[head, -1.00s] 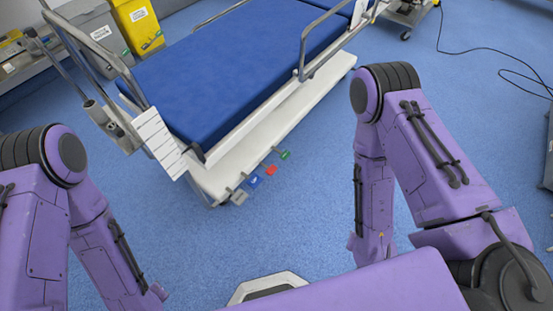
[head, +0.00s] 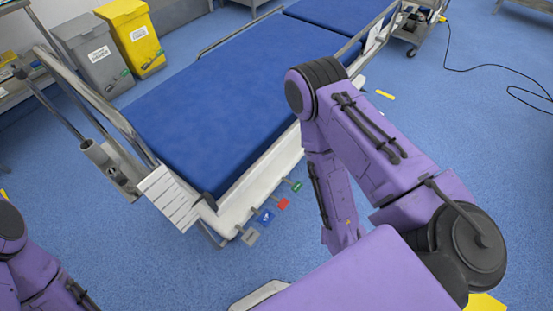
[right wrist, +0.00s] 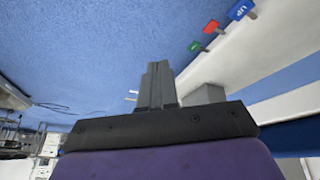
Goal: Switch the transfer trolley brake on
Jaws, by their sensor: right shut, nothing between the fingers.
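The transfer trolley has a blue mattress (head: 225,100) and a white lower base (head: 262,185). Several small coloured pedals stick out along its near lower edge: grey (head: 250,236), blue (head: 266,216), red (head: 283,204) and green (head: 297,187). The right wrist view shows the green pedal (right wrist: 195,46), the red pedal (right wrist: 211,27) and the blue "UP" pedal (right wrist: 238,10) at the upper right. My right gripper (right wrist: 158,85) is shut and empty, apart from the pedals. Its fingers are hidden in the head view. My left gripper is out of view.
A grey bin (head: 95,45) and a yellow bin (head: 132,38) stand behind the trolley. Metal rails (head: 95,95) and a white striped panel (head: 170,198) are at its left end. A wheeled cart (head: 415,25) stands at the back right. Blue floor (head: 130,255) is clear in front.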

